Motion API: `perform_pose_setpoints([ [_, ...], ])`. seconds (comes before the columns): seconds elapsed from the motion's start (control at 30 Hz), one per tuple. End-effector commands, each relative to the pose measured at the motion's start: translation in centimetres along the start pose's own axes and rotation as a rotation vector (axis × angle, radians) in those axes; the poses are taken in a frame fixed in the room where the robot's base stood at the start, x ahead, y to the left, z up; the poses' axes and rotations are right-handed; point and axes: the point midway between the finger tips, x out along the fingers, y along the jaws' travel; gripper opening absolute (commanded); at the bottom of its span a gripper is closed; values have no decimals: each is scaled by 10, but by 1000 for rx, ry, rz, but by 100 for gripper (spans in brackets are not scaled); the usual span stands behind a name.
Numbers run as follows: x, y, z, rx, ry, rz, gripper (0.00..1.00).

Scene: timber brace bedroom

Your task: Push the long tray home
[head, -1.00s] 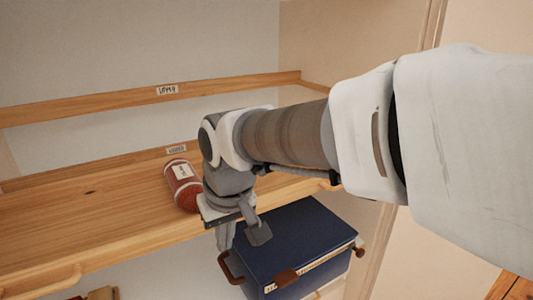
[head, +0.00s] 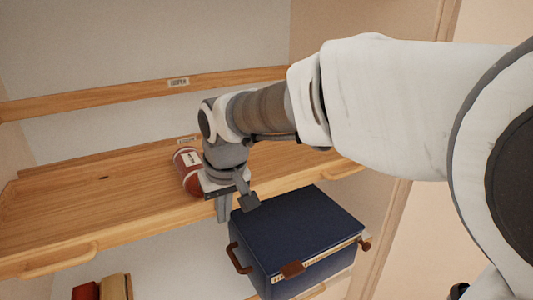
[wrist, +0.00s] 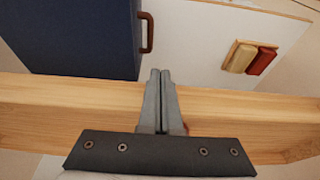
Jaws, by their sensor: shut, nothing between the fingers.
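The long tray (head: 105,200) is a wide wooden shelf-like tray in the cupboard, with a low front rail and wooden handles at its left and right. My gripper (head: 237,208) is at the tray's front rail, right of its middle, pointing down. It is shut and empty. In the wrist view its closed fingers (wrist: 161,75) lie across the wooden rail (wrist: 55,105); I cannot tell whether they touch it. A red-brown container (head: 187,172) with white bands and a label is on the tray just behind and left of my gripper, partly hidden by it.
A dark blue box (head: 300,230) with brown handles is below the tray at the right; it also shows in the wrist view (wrist: 80,35). Red and tan blocks (head: 103,288) lie lower left. A labelled wooden rail (head: 100,95) crosses the back. The tray's left part is clear.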

Motion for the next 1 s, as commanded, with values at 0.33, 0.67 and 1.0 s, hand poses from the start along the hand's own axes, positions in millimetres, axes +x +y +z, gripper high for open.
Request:
perform_pose_setpoints([
  [0.33, 10, 0, -51, 0, 16, 0, 0],
  [0.67, 12, 0, -54, 0, 14, 0, 0],
  [1.0, 12, 1, -52, 1, 11, 0, 0],
])
